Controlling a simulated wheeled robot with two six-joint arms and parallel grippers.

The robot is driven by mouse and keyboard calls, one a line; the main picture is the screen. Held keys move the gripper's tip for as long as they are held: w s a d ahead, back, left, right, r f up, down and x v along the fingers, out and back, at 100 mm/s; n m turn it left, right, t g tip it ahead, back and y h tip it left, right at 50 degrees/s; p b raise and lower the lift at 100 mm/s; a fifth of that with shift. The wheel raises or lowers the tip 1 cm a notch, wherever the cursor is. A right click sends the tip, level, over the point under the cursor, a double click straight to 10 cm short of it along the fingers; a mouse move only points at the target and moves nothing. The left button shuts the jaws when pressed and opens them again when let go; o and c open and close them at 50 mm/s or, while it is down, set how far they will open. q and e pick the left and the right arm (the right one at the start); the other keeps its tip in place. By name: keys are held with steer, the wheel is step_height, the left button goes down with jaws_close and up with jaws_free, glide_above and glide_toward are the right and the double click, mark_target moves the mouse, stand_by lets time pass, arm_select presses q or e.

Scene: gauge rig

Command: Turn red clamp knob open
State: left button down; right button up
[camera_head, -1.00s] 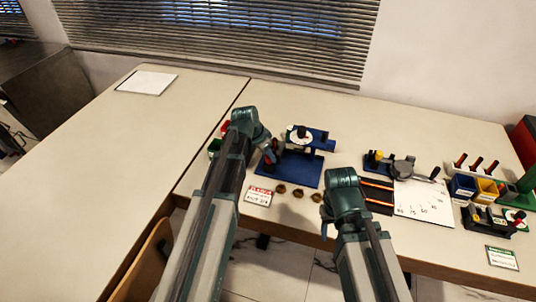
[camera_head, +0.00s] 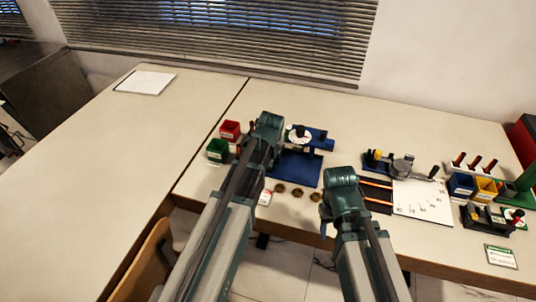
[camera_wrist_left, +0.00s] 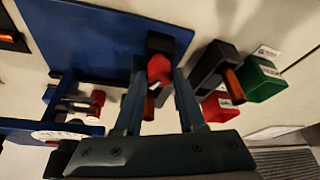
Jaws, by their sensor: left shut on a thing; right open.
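The red clamp knob (camera_wrist_left: 159,68) shows in the left wrist view at the edge of the blue plate (camera_wrist_left: 85,35), beside a black block. My left gripper (camera_wrist_left: 158,82) has its two fingers on either side of the knob and is shut on it. In the head view my left arm covers the knob and the left fingertips. The blue gauge fixture (camera_head: 298,167) with a white dial (camera_head: 298,134) stands just right of the left wrist. My right gripper (camera_head: 324,228) is open and empty near the table's front edge, its fingers partly hidden by its wrist.
A red bin (camera_head: 230,130) and a green bin (camera_head: 217,150) stand left of the left wrist. Brass rings (camera_head: 298,193) lie in front of the fixture. A white sheet (camera_head: 425,200) and blue and yellow bins (camera_head: 485,189) are at right. The left table is mostly clear.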

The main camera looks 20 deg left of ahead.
arm_select(q)
steer(key=shift+d+n+g+y, duration=0.1)
steer(key=shift+n+g+y, duration=0.25)
steer(key=shift+n, duration=0.8)
steer(key=shift+d+n+g+y, duration=0.1)
steer(key=shift+n+g+y, duration=0.2)
steer(key=shift+n, duration=0.85)
steer(key=c, duration=0.8)
jaws_free()
steer(key=shift+o, duration=0.2)
steer(key=shift+r, duration=0.15)
steer(key=p+v, duration=1.2)
steer(key=v, duration=0.1)
steer(key=shift+d+r+p, duration=0.2)
steer(key=shift+p, duration=0.15)
steer(key=shift+s, duration=0.15)
